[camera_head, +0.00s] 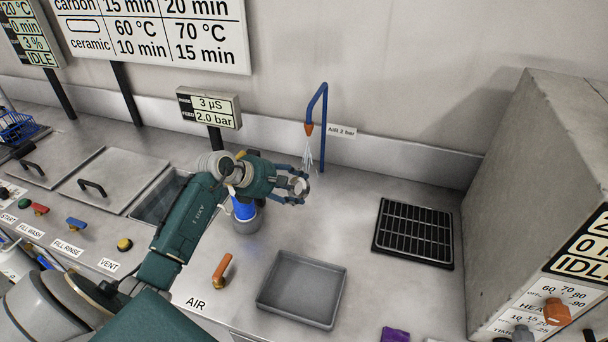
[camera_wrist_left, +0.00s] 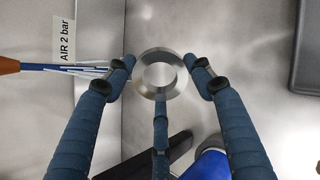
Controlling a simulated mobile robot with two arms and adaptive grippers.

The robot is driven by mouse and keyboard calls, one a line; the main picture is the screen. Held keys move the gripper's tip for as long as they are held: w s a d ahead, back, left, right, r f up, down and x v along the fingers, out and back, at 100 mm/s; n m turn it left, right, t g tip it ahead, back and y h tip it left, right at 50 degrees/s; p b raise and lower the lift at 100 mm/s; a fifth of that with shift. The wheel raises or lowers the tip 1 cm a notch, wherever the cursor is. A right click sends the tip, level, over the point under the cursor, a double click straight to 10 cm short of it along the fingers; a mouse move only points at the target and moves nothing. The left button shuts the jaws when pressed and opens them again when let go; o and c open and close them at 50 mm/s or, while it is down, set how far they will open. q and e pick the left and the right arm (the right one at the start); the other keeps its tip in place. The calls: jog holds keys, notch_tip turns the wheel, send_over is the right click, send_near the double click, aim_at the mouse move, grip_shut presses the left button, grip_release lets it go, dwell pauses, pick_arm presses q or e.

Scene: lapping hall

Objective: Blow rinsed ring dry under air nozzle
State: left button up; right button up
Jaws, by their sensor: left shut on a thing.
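The ring (camera_wrist_left: 160,73) is a shiny metal ring with a round hole, held between the blue fingers in the left wrist view. It also shows in the head view (camera_head: 299,187). My left gripper (camera_head: 296,187) is shut on the ring and holds it above the bench. The air nozzle (camera_head: 309,128) has an orange tip on a bent blue pipe, just behind and above the gripper in the head view. Pale streaks of air come down from the tip beside the ring. The nozzle tip also shows at the left of the left wrist view (camera_wrist_left: 9,66). My right gripper is not in view.
An orange AIR lever (camera_head: 222,270) stands at the bench front. An empty grey tray (camera_head: 301,289) lies in front of the gripper, and a black slotted rack (camera_head: 414,232) lies to the right. A blue cylinder (camera_head: 243,208) stands below the left wrist. A concrete-grey heater box (camera_head: 540,150) stands far right.

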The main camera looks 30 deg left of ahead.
pick_arm(q)
jog(key=s+d+p, duration=0.1)
jog(key=s, duration=0.6)
jog(key=shift+d+p, duration=0.3)
jog(key=shift+d, duration=0.05)
jog(key=shift+r, duration=0.1)
